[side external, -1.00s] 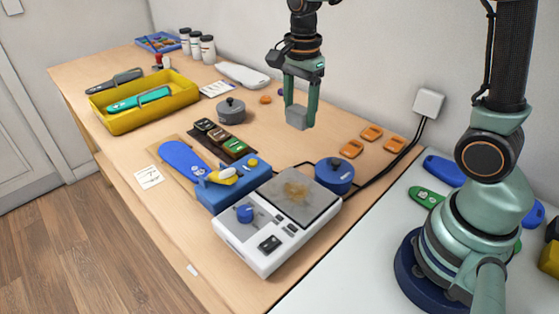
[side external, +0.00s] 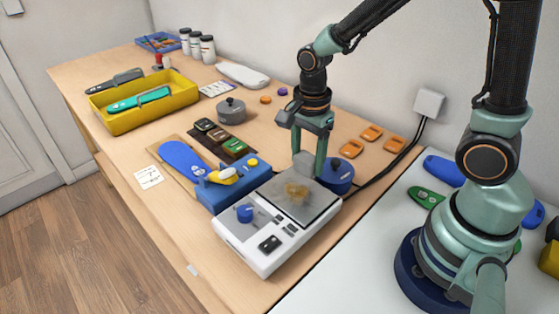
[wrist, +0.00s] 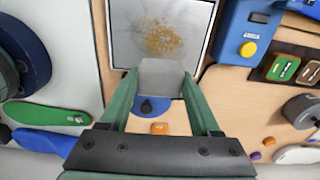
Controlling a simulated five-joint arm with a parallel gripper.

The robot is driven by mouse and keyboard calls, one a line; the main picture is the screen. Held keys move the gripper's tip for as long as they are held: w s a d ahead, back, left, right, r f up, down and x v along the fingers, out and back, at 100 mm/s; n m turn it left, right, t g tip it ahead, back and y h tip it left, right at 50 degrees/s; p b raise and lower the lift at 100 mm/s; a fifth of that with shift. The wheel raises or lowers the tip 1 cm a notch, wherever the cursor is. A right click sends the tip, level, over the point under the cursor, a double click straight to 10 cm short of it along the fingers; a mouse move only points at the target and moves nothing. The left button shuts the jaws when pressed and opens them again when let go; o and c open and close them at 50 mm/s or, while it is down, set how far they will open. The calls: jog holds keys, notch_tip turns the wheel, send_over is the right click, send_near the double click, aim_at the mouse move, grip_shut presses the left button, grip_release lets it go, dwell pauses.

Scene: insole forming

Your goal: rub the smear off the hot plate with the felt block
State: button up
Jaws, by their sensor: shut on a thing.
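My gripper (side external: 309,172) is shut on the grey felt block (side external: 303,163), which shows between the fingers in the wrist view (wrist: 160,78). The block is at the back edge of the hot plate (side external: 318,207), close to its surface; I cannot tell whether it touches. The brown smear (side external: 296,191) lies on the middle of the grey plate, in front of the block. It also shows in the wrist view (wrist: 160,38) as a speckled patch. The plate is the top of a white unit with a blue knob (side external: 244,213).
A blue lidded pot (side external: 338,172) stands right behind the plate, close to my gripper. Orange pieces (side external: 371,133) lie behind. A yellow tray (side external: 140,122) stands at the far left.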

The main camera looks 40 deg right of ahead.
aim_at(310, 175)
notch_tip(310, 175, down, 4)
jog(key=shift+r, duration=0.2)
jog(key=shift+a, duration=0.3)
jog(key=shift+c, duration=0.5)
jog(key=shift+a+f, duration=0.25)
jog(key=shift+a, duration=2.9)
jog(key=shift+d, duration=3.5)
jog(key=shift+s+a, duration=0.1)
jog(key=shift+s, duration=0.65)
jog(key=shift+a, duration=3.5)
jog(key=shift+d, duration=3.45)
jog(key=shift+w+d+r, duration=0.1)
jog(key=shift+d+r, duration=0.05)
jog(key=shift+r, duration=0.05)
notch_tip(310, 175, up, 2)
jog(key=shift+r, duration=2.9)
